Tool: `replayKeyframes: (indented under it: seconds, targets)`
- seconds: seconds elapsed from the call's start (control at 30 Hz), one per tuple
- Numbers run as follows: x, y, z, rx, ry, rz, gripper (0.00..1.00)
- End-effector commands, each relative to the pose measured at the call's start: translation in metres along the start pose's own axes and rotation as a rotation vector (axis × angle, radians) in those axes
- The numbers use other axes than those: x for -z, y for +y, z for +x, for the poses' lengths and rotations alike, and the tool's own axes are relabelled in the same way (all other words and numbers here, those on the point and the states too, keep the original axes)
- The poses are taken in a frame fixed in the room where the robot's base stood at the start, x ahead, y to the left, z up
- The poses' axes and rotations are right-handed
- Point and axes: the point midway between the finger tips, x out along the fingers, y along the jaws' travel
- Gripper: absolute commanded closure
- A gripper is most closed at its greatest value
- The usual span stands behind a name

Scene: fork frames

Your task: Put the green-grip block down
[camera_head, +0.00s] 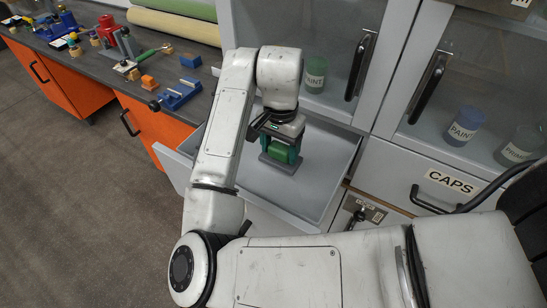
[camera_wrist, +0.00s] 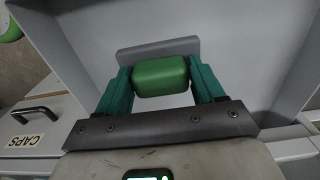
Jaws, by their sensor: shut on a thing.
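The green-grip block has a rounded green grip (camera_head: 280,153) on a flat grey base. It also shows in the wrist view (camera_wrist: 160,74), with the grey base (camera_wrist: 157,48) behind the grip. My gripper (camera_head: 281,147) points down inside the open grey drawer, its two teal fingers on either side of the green grip. In the wrist view my gripper (camera_wrist: 160,82) is shut on the grip, with a finger against each end. The grey base is at or just above the drawer floor; I cannot tell whether it touches.
The open drawer (camera_head: 313,198) looks otherwise empty, with bare floor around the block and raised walls. Glass cabinet doors with black handles (camera_head: 360,65) stand behind it. A drawer labelled CAPS (camera_head: 451,182) is at right. A workbench (camera_head: 188,53) with tools and small blocks is at left.

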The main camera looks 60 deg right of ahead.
Motion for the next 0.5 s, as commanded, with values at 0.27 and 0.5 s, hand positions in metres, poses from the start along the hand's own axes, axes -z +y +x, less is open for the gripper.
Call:
replayKeyframes:
  seconds: [0.27, 0.5]
  targets:
    - [0.006, -0.017, 0.02, 0.002, -0.001, 0.0, 0.71]
    - [0.007, -0.022, 0.046, 0.0, -0.001, -0.003, 0.71]
